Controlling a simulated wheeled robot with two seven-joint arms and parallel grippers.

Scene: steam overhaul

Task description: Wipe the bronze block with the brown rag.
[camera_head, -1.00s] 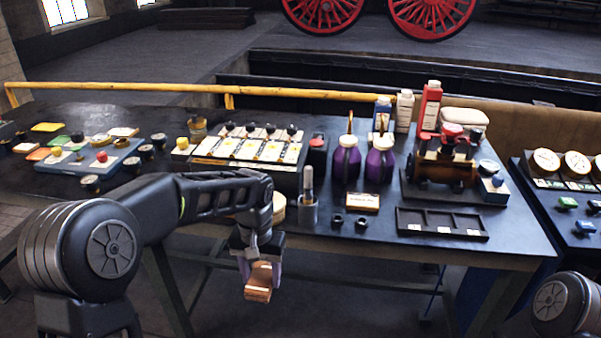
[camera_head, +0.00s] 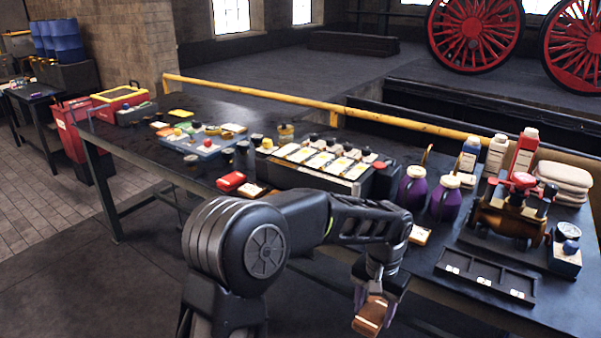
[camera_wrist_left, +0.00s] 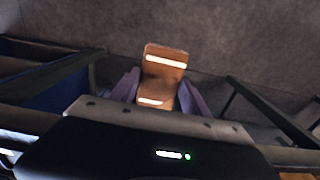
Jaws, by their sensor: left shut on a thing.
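My left gripper (camera_head: 374,303) is shut on a bronze-brown block (camera_head: 369,319) with bright shiny bands, held in the air in front of the table's near edge. In the left wrist view the block (camera_wrist_left: 162,78) sits between the two purplish fingers, its far end sticking out over the floor. I cannot pick out a brown rag for certain. A stack of folded pale cloths (camera_head: 564,177) lies at the right back of the table. My right gripper is not in view.
The dark table (camera_head: 150,140) carries a tray of labelled cells (camera_head: 318,160), purple bottles (camera_head: 445,198), a brass valve assembly (camera_head: 508,218) and a black compartment tray (camera_head: 487,276). A red bin (camera_head: 74,125) stands at the far left. Floor is open at left.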

